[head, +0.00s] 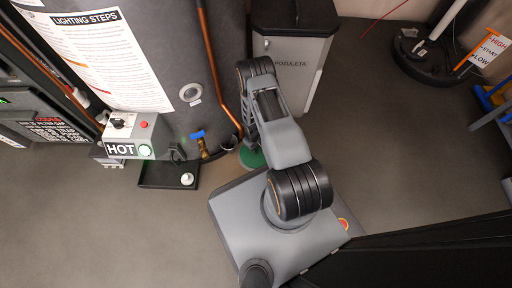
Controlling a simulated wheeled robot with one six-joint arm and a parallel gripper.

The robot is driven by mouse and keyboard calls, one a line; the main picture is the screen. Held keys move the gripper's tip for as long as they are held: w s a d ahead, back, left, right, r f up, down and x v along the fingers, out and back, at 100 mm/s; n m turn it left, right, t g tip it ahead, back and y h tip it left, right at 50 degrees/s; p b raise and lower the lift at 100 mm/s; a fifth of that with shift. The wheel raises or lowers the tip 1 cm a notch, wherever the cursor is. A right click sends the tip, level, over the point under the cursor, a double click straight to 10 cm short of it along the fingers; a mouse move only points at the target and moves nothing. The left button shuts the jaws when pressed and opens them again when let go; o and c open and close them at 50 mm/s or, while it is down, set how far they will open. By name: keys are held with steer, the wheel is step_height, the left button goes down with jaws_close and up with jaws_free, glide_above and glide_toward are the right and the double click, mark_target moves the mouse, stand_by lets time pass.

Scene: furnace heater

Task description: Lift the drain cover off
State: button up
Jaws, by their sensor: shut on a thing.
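The drain cover (251,158) is a green round disc low beside the foot of the grey heater tank, partly hidden by my arm. My gripper (250,146) reaches down to it from above and is shut on it. The fingertips are mostly hidden behind my own arm link, so the exact grip does not show. I cannot tell whether the cover touches the floor or is raised a little.
The tank (190,80) stands close on the left, with a brass valve (205,150) and a black tray (152,176) at its foot. A white cabinet (303,68) stands behind my arm. Open floor (400,150) lies to the right.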

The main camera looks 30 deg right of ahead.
steer(key=shift+r, duration=0.15)
steer(key=shift+r+p, duration=1.5)
steer(key=shift+r, duration=0.5)
steer(key=shift+s, duration=0.15)
